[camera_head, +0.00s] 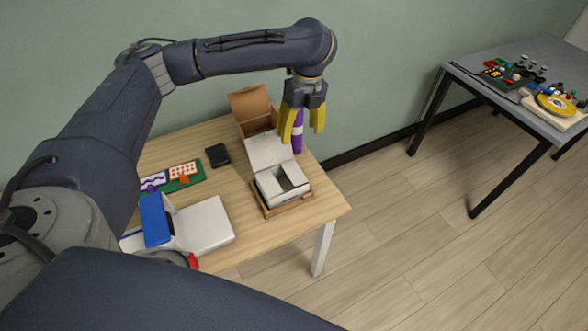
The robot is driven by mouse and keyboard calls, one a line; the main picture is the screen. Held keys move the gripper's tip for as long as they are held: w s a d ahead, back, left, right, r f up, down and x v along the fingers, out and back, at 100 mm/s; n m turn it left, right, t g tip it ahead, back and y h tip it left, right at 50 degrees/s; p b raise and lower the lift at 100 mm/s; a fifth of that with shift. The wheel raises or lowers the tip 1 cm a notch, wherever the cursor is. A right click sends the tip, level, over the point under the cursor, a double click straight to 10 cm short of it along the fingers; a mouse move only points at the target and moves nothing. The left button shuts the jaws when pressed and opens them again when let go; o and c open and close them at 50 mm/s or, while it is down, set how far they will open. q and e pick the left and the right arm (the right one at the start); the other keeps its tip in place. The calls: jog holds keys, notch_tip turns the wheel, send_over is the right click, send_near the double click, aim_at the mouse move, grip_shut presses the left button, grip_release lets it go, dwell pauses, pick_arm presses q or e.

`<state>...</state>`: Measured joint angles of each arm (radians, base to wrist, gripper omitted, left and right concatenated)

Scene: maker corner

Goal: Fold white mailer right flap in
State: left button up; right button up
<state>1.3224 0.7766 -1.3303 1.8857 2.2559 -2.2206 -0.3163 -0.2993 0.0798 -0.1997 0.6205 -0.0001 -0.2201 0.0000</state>
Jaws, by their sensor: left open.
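The white mailer (270,189) is a small white box sitting in a shallow wooden tray (269,213) near the right end of the wooden table. Its lid stands raised at the back, and a dark gap shows in its top between pale inner panels. The exact position of the right flap is hard to tell at this size. My left gripper (303,137) has yellow fingers, spread open and pointing down. It appears above and behind the mailer, toward the right of the lid, with nothing between its fingers that I can confirm. My right gripper is not in view.
An open brown cardboard box (251,104) stands behind the mailer. A purple object (297,143) with a pale band shows behind my left gripper. A black item (218,155), a green board (186,184) and a white-and-blue box (205,226) lie left. A grey table (480,91) stands apart at right.

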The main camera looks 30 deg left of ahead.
aim_at(294, 172)
pick_arm(q)
jog(key=f, duration=0.5)
jog(key=s+f, duration=0.1)
jog(key=f, duration=0.4)
jog(key=a+f, duration=0.1)
jog(key=f, duration=0.5)
jog(key=shift+s, duration=0.15)
jog(key=shift+c, duration=0.3)
grip_shut()
jog(key=shift+o, duration=0.3)
grip_release()
jog(key=shift+r, duration=0.1)
dwell(0.3)
